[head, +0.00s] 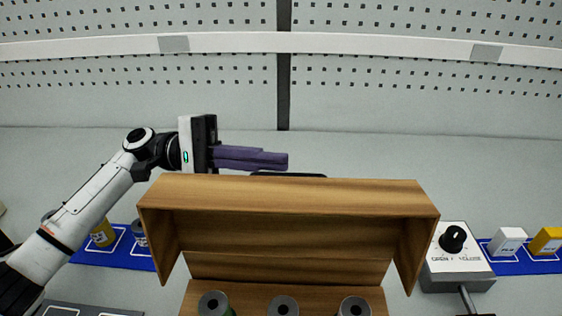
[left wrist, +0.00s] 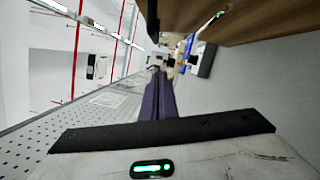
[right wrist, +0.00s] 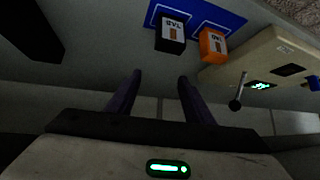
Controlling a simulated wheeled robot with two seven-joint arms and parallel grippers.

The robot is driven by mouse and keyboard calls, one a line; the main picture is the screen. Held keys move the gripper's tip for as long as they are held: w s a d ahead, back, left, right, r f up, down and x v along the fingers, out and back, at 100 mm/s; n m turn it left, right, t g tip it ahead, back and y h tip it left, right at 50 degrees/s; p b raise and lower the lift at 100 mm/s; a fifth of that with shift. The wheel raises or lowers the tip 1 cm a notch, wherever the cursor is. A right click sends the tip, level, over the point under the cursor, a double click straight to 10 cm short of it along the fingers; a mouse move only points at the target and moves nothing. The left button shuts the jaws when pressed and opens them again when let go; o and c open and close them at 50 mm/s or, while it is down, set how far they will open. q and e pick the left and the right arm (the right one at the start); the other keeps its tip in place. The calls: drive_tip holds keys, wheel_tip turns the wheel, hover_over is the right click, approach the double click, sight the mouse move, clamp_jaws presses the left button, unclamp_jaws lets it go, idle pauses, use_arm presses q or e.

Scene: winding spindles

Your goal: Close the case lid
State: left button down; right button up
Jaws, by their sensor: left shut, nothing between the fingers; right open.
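The wooden case lid (head: 288,192) stands raised, with its hollow inside facing the head camera. Below it, the wooden case (head: 200,292) shows at the bottom edge with several dark spools (head: 284,306) in it. My left gripper (head: 286,161) is shut and empty; its purple fingers lie behind and just above the lid's top edge. Whether they touch the lid cannot be told. In the left wrist view the shut fingers (left wrist: 158,78) run alongside a wooden surface (left wrist: 225,15). My right gripper (right wrist: 158,78) is open and empty in its wrist view, and is outside the head view.
A control box (head: 455,262) with a black knob stands right of the case. A white block (head: 507,241) and a yellow block (head: 546,241) sit on a blue mat at far right. A yellow item (head: 103,233) stands on a blue mat at left. A pegboard wall (head: 400,90) rises behind.

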sight(287, 223)
use_arm(q)
drive_tip(key=s, duration=0.1)
drive_tip(key=s+d+r+p, duration=0.1)
drive_tip(key=s, duration=0.1)
drive_tip(key=s+d, duration=0.1)
drive_tip(key=shift+s+d+r, duration=0.15)
drive_tip(key=shift+d+r, duration=0.05)
drive_tip(key=shift+r, duration=0.15)
use_arm(e)
drive_tip(key=shift+s+d+r, duration=0.2)
drive_tip(key=shift+d+r, duration=0.15)
drive_tip(key=shift+d, duration=0.1)
use_arm(q)
drive_tip(key=shift+s+r, duration=0.1)
use_arm(e)
drive_tip(key=shift+a, duration=0.1)
